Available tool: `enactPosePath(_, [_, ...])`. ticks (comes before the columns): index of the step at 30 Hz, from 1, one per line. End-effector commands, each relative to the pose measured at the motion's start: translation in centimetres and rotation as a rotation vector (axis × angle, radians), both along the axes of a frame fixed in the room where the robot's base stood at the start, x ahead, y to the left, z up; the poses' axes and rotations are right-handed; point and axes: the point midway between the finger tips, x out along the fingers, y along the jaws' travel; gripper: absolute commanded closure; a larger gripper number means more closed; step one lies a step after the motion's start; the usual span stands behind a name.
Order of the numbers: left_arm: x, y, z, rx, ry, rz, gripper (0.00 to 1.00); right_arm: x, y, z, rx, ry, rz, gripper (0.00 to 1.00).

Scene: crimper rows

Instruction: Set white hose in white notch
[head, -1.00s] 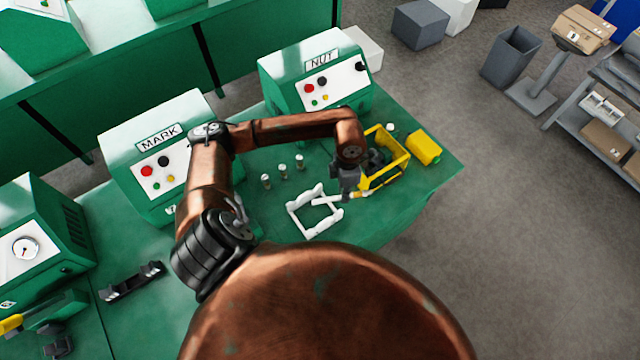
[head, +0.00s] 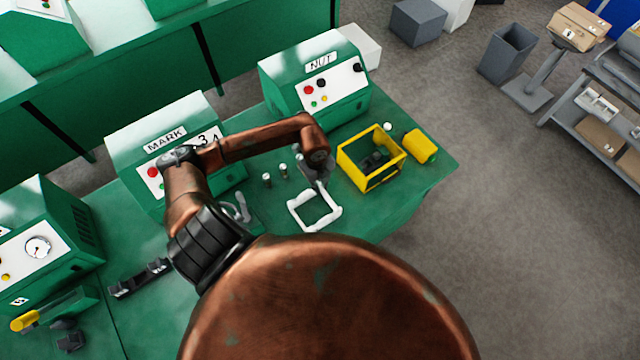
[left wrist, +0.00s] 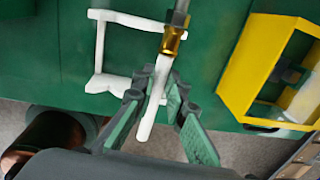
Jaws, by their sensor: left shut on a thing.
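My left gripper (head: 317,176) is shut on the white hose (left wrist: 152,108), which runs between the green-padded fingers (left wrist: 163,108) in the left wrist view. A brass collar (left wrist: 172,40) and a grey metal end sit on the hose's far end. The white frame (head: 296,215) lies on the green bench just below the gripper in the head view; it also shows in the left wrist view (left wrist: 99,50). The hose overlaps the frame's right side there, but I cannot tell whether they touch. My right gripper is not in view.
A yellow open crate (head: 350,172) with dark pieces inside stands right of the gripper, with a yellow block (head: 421,147) beside it. Small upright fittings (head: 267,180) stand left of the gripper. The MARK machine (head: 150,115) and NUT machine (head: 290,75) line the bench's back.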

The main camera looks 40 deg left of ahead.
Motion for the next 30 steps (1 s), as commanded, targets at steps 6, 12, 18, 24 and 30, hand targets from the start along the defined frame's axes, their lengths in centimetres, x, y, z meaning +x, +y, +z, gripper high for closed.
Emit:
enactPosePath(6, [0.0,0.1,-0.6,0.0,0.0,0.029,1.0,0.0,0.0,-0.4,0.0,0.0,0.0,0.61])
enactPosePath(12, [-0.1,0.1,-2.3,0.0,0.001,0.027,1.0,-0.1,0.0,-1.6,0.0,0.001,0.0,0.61])
enactPosePath(18, [-0.1,0.2,-4.5,0.001,0.002,0.026,1.0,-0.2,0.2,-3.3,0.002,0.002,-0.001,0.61])
enactPosePath(24, [-0.1,0.1,-6.5,0.0,0.001,0.025,1.0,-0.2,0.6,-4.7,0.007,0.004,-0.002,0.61])
enactPosePath(30, [-0.1,0.1,-7.2,0.0,0.001,0.025,1.0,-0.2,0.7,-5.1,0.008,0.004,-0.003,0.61])
